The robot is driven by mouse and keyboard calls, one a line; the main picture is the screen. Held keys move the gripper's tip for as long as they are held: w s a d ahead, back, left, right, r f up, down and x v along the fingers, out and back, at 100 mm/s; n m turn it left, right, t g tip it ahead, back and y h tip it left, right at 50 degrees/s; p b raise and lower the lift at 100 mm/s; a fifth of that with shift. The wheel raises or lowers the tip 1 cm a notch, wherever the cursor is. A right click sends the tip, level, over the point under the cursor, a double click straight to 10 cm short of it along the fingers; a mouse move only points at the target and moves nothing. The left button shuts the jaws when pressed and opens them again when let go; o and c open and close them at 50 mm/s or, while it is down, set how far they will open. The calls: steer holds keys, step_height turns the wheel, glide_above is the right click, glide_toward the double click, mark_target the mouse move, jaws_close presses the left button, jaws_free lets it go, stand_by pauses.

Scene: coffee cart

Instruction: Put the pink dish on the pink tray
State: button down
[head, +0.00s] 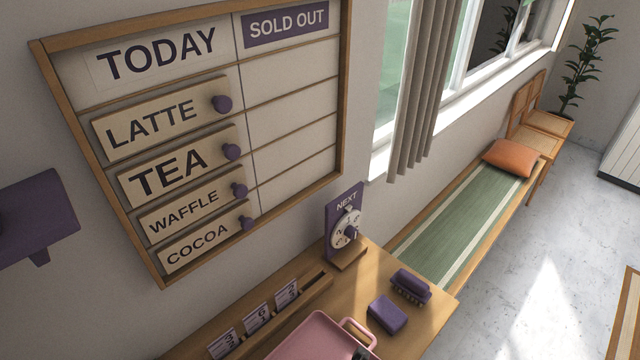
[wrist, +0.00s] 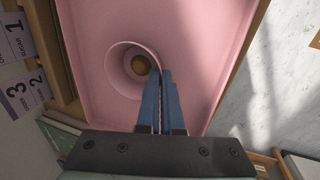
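The pink tray (head: 312,338) shows at the bottom of the head view, its raised handle at the right end and its lower part cut off. It fills much of the wrist view (wrist: 205,35). The round pink dish (wrist: 116,72), with a small brown round spot in its middle, is over the tray floor. I cannot tell whether it touches the tray. My gripper (wrist: 161,74) has its blue fingers close together at the dish's right rim, shut on that rim. In the head view only a dark bit of my gripper shows at the bottom edge.
A wooden rack with purple-and-white cards (head: 257,317) stands left of the tray. A purple block (head: 387,314), a purple brush (head: 411,287) and a NEXT dial (head: 346,222) stand beyond it on the counter. The menu board (head: 200,130) hangs on the wall above.

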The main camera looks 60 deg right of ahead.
steer(key=c, duration=1.5)
jaws_free()
steer(key=shift+f, duration=0.15)
steer(key=o, duration=0.4)
steer(key=v, duration=1.2)
steer(key=shift+r, duration=0.2)
